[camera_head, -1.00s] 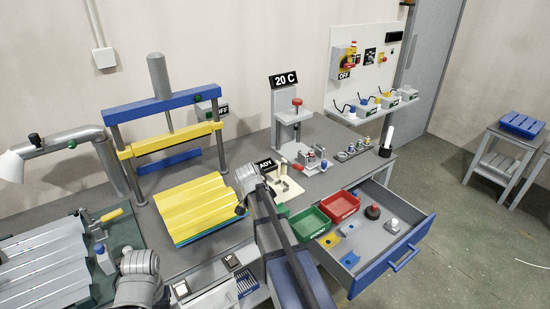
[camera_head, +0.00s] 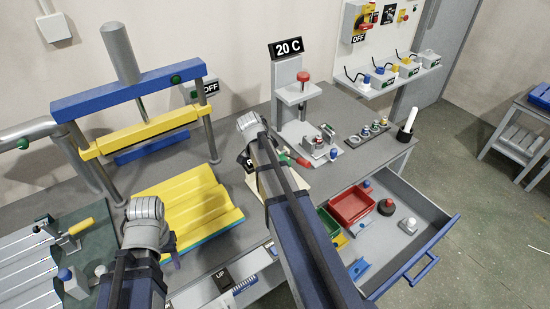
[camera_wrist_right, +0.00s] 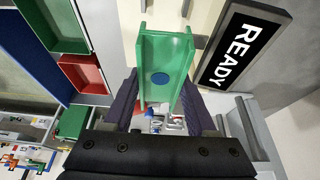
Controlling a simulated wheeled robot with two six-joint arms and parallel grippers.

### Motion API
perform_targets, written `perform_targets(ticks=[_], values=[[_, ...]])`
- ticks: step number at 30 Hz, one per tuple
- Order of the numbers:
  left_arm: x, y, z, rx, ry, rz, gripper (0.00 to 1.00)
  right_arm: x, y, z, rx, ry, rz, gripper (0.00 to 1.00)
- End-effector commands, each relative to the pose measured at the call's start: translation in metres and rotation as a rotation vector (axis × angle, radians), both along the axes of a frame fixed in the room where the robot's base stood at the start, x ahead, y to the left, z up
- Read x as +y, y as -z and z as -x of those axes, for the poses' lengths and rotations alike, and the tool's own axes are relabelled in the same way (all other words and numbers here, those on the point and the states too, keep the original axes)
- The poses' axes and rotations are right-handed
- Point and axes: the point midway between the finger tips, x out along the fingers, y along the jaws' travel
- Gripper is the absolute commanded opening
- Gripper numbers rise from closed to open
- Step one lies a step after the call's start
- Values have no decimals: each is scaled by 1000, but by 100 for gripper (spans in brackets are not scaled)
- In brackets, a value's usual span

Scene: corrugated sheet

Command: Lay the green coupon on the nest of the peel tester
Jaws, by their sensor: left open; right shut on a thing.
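The green coupon (camera_wrist_right: 165,65) is a channel-shaped piece with raised side walls and a blue dot, seen in the right wrist view. My right gripper (camera_wrist_right: 160,108) is shut on its near end. In the head view that gripper's jaws are mostly hidden behind my right arm, near the READY sign (camera_head: 248,161). A cream fixture (camera_wrist_right: 205,18) lies behind the coupon, partly covered by it; I cannot tell if they touch. A grey stand with a 20 C sign (camera_head: 287,48) rises behind. Which part is the tester's nest is unclear. My left gripper (camera_head: 173,250) is open by the yellow corrugated sheet (camera_head: 190,205).
An open drawer (camera_head: 415,255) at right holds a red bin (camera_head: 353,205), a green bin (camera_head: 328,226) and loose pieces. A blue-and-yellow press frame (camera_head: 130,95) stands behind the sheet. A small clamp device (camera_head: 318,146) sits beyond my right arm.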

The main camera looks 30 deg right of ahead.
Motion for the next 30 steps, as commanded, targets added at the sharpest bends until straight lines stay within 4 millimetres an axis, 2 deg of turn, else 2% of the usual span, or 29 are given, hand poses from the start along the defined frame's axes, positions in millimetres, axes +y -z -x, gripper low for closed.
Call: perform_targets(ticks=[14, 30], values=[[0, 7, 0, 0, 0, 0, 52, 0, 7, 0, 0, 0, 0, 0], [0, 41, 0, 0, 0, 0, 52, 0, 41, 0, 0, 0, 0, 0]])
